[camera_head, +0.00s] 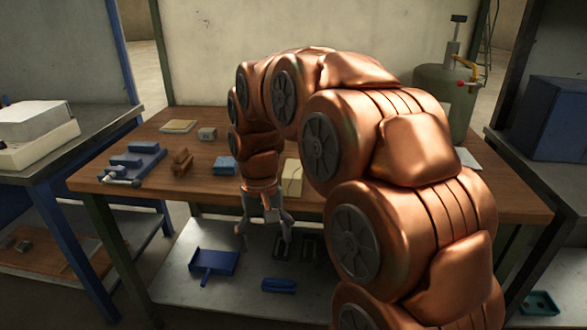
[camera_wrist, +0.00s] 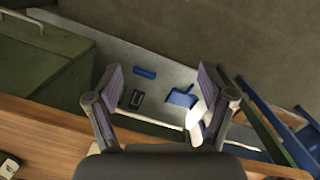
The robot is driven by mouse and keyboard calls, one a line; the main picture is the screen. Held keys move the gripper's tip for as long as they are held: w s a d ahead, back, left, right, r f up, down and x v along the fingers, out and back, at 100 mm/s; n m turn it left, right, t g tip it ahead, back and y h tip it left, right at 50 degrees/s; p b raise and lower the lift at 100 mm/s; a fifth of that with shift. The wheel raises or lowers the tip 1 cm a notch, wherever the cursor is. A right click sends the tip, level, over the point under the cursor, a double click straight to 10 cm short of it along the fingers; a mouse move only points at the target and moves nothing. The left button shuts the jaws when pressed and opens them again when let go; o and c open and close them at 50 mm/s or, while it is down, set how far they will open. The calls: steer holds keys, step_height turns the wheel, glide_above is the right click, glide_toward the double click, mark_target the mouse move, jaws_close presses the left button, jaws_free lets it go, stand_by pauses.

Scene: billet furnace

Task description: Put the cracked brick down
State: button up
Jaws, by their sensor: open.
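A pale beige brick (camera_head: 292,178) with a dark line across it lies on the wooden table, near its front edge, partly behind my arm. It looks like the cracked brick. My gripper (camera_head: 265,236) is open and points down just in front of the table edge, over the lower shelf. The brick is behind and to the right of it, apart from the fingers. In the wrist view the spread fingers of my gripper (camera_wrist: 161,95) have no brick between them. A bright pale patch shows by the right finger; I cannot tell what it is.
The wooden table (camera_head: 130,180) holds a blue vise-like fixture (camera_head: 135,163), brown pieces (camera_head: 182,162), a blue block (camera_head: 225,166) and a grey block (camera_head: 207,133). A blue dustpan (camera_head: 213,262) and blue brush (camera_head: 278,285) lie on the lower shelf (camera_head: 180,290). A green cylinder (camera_head: 446,95) stands at the back right.

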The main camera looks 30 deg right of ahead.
steer(key=w+d+r+m+p, duration=0.3)
steer(key=w+d+r, duration=0.2)
steer(key=w+d, duration=0.45)
step_height(320, 180, up, 3)
steer(key=m+t+p, duration=0.1)
steer(key=m+p, duration=0.1)
steer(key=p, duration=0.1)
glide_above(293, 168)
steer(key=shift+s+d+f, duration=0.1)
steer(key=shift+f, duration=0.1)
steer(key=shift+d+f, duration=0.1)
steer(key=shift+f, duration=0.35)
steer(key=shift+f+p, duration=0.8)
steer(key=shift+f, duration=2.7)
steer(key=shift+c, duration=0.2)
jaws_close()
steer(key=shift+r, duration=0.2)
